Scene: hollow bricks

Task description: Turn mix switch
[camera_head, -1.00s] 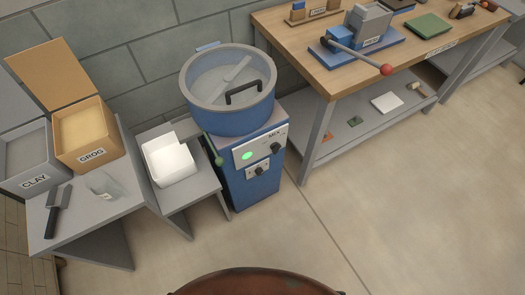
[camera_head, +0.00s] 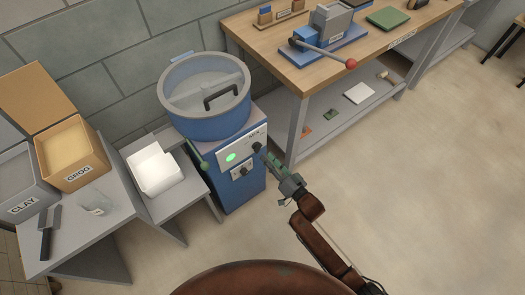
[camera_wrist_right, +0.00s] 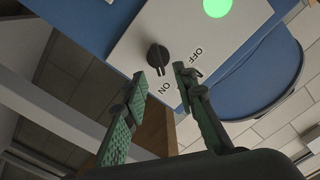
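The mix switch is a black knob (camera_head: 257,147) on the white panel (camera_head: 232,157) of the blue mixer (camera_head: 240,188), beside a lit green light (camera_head: 231,156). The wrist view shows the mix switch (camera_wrist_right: 158,56) close up, with ON and OFF printed beside it. Its narrow body runs roughly toward the ON side. My right gripper (camera_head: 267,158) is just in front of the knob. In the wrist view my right gripper (camera_wrist_right: 161,76) is open, its green fingers apart with nothing between them. The fingertips look slightly short of the knob; contact is unclear. My left gripper is not in view.
A second knob (camera_head: 243,172) sits lower on the mixer. A green-ended lever (camera_head: 203,164) hangs at its left side. A wooden workbench (camera_head: 292,75) stands close on the right. A grey stand with a white container (camera_head: 153,170) is on the left. The floor in front is open.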

